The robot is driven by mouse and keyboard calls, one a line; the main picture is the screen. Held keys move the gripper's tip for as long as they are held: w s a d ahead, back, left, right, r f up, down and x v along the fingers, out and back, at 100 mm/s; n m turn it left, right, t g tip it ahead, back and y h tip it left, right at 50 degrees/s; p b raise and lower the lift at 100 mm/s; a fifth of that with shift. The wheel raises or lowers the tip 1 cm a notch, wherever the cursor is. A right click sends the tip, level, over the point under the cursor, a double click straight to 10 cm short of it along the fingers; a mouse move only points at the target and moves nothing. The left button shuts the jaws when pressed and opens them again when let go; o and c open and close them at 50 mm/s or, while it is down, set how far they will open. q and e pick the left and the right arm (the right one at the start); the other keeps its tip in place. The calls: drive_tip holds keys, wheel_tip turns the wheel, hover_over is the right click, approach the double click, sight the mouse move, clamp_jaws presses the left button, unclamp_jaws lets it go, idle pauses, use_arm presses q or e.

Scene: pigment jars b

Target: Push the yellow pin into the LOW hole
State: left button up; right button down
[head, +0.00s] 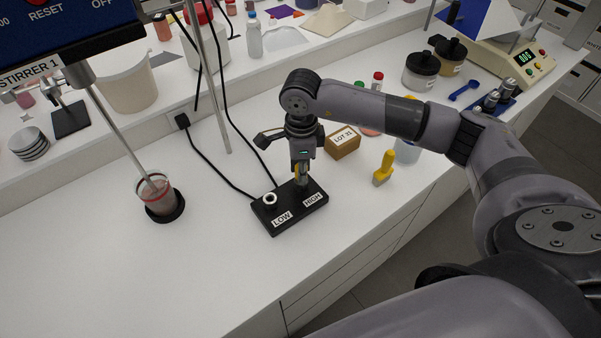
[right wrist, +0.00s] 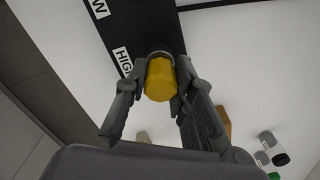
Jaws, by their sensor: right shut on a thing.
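The yellow pin (right wrist: 160,80) is between the fingers of my right gripper (head: 301,176), which is shut on it. In the head view a bit of yellow shows between the fingers. The black block (head: 272,222) carries a LOW label and a HIGH label. My right gripper is over the HIGH end, and the pin is by the HIGH label (right wrist: 122,61) in the right wrist view. The pin's lower end is hidden, so I cannot tell whether it is in the HIGH hole. The LOW hole (head: 269,199), with a white ring, looks empty. My left gripper is out of view.
A brown LOT 31 box (head: 343,146) stands behind the block to the right. A yellow-handled tool (head: 384,168) is further right. A black cable (head: 218,174) runs to the block. A stirred beaker (head: 159,197) stands at the left.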

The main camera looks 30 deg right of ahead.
drive_tip(key=shift+r, duration=0.6)
drive_tip(key=shift+r+p, duration=1.55)
drive_tip(key=shift+r, duration=1.15)
drive_tip(key=shift+w, duration=0.1)
